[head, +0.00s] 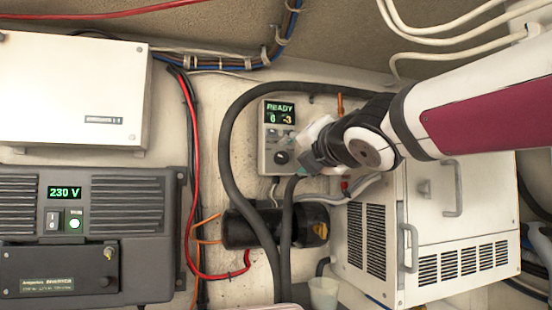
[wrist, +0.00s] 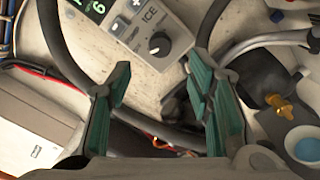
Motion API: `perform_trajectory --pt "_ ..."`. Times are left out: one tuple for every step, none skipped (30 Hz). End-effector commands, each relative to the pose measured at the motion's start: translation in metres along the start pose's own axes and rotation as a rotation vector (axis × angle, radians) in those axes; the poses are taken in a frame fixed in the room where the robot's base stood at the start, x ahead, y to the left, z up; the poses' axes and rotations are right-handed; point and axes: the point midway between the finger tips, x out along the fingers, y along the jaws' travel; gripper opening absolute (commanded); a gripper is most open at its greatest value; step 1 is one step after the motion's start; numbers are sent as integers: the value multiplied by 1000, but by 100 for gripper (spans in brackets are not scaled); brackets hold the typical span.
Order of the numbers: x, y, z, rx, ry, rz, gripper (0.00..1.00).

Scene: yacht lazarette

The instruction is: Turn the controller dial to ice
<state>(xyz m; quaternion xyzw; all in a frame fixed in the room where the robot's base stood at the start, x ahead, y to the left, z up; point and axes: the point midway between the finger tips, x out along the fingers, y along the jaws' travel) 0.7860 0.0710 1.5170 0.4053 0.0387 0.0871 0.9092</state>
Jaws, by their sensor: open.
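The grey controller (head: 268,145) hangs on the back wall, its green display reading READY with digits below. Its round black dial (head: 281,157) sits low on the panel. My gripper (head: 308,156) is just right of the controller in the head view. In the wrist view my gripper (wrist: 158,68) has its two green-padded fingers wide apart with nothing between them. The dial lies beyond the fingertips, apparently untouched.
A thick black hose (head: 229,150) loops around the controller's left and top. A black cylindrical pump (head: 250,229) sits below. A white vented box (head: 400,235) with handles stands at the lower right. A dark 230 V unit (head: 120,205) and a white cabinet (head: 70,90) are left.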

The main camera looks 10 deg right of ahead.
Motion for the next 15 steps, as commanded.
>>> perform_trajectory --pt "11 -1 -1 0 2 -3 47" --pt "16 0 0 1 1 -2 47" --pt "24 -1 0 2 1 -3 47" --pt "29 -1 0 2 1 -3 47" --pt "35 -1 0 1 1 -3 47" --pt "41 0 0 1 2 -3 47" --pt "46 0 0 2 2 -2 47" --pt "50 0 0 2 1 -2 47" --pt "57 0 0 2 1 -3 47" --pt "60 0 0 2 0 -3 47" --pt "64 0 0 3 1 -3 47" --pt "68 0 1 3 1 -2 47" --pt "71 0 1 3 1 -2 47" --pt "73 0 1 3 1 -2 47" --pt "76 0 1 3 0 -1 47"
